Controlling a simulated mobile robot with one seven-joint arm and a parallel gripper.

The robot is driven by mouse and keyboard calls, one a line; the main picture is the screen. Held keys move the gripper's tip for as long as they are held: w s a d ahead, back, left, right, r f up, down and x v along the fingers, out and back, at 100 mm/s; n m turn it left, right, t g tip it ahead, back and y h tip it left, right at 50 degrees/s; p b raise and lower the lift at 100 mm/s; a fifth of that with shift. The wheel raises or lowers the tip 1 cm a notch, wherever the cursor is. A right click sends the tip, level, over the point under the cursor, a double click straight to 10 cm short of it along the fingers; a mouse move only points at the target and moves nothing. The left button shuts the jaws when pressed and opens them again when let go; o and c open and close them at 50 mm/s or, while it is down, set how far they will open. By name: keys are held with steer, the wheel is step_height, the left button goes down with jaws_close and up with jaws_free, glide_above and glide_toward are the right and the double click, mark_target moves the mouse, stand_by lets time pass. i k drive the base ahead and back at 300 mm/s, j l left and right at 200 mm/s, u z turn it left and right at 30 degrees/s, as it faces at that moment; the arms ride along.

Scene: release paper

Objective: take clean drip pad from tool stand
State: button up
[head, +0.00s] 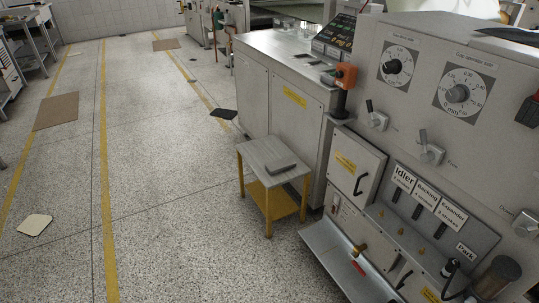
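A small stand (260,152) with a grey metal top, yellow legs and a yellow lower shelf stands on the floor near the middle of the head view. I take it to be the tool stand. A flat, dark grey rectangular pad (281,167) lies on its top towards the front right. It looks like the drip pad, but I cannot tell from here whether it is clean. My gripper is not in view.
Grey machine cabinets (282,100) stand close behind and right of the stand. A control panel (430,90) with dials fills the right. A metal tray (335,262) juts out low. A beige pad (35,225) and brown mat (57,111) lie left. Floor left of the stand is clear.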

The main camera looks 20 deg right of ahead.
mark_target(275, 167)
steer(key=i+j, duration=0.1)
steer(key=i, duration=1.2)
steer(key=i+l, duration=0.3)
steer(key=i, duration=0.2)
steer(key=i+l, duration=0.25)
steer(key=i, duration=0.25)
steer(key=i+l, duration=0.35)
steer(key=l, duration=0.1)
